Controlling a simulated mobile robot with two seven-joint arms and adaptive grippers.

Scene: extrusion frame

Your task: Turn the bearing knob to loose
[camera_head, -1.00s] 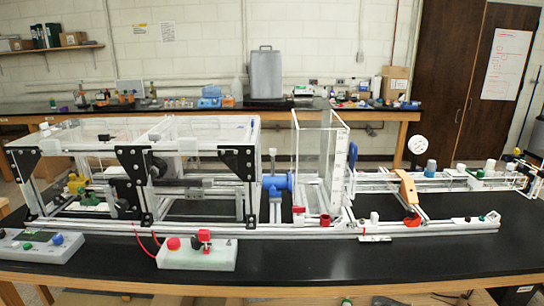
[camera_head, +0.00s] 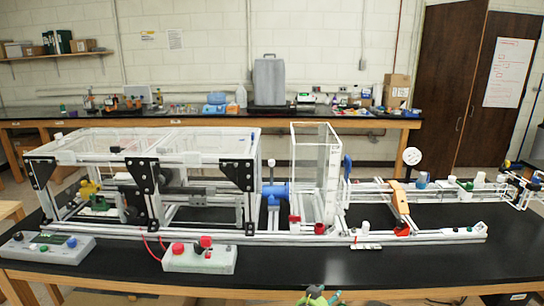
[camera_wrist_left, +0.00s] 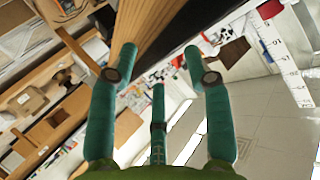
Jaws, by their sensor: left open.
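The white extrusion frame (camera_head: 330,236) stands along the black table in the head view. I cannot tell for sure which knob is the bearing knob. A blue fitting with a pale ball-topped stem (camera_head: 271,163) sits mid-frame, and a red knob (camera_head: 319,229) sits low beside the clear box. My left gripper (camera_wrist_left: 160,66) has teal fingers spread apart with nothing between them in the left wrist view. A green gripper part (camera_head: 318,296) shows at the bottom edge of the head view, apart from the frame. My right gripper is not clearly seen.
A white box with red knobs (camera_head: 200,260) and a grey control box (camera_head: 45,250) stand before the frame. A clear upright box (camera_head: 315,170) rises mid-frame. The black tabletop (camera_head: 400,272) is free at front right. Benches stand behind.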

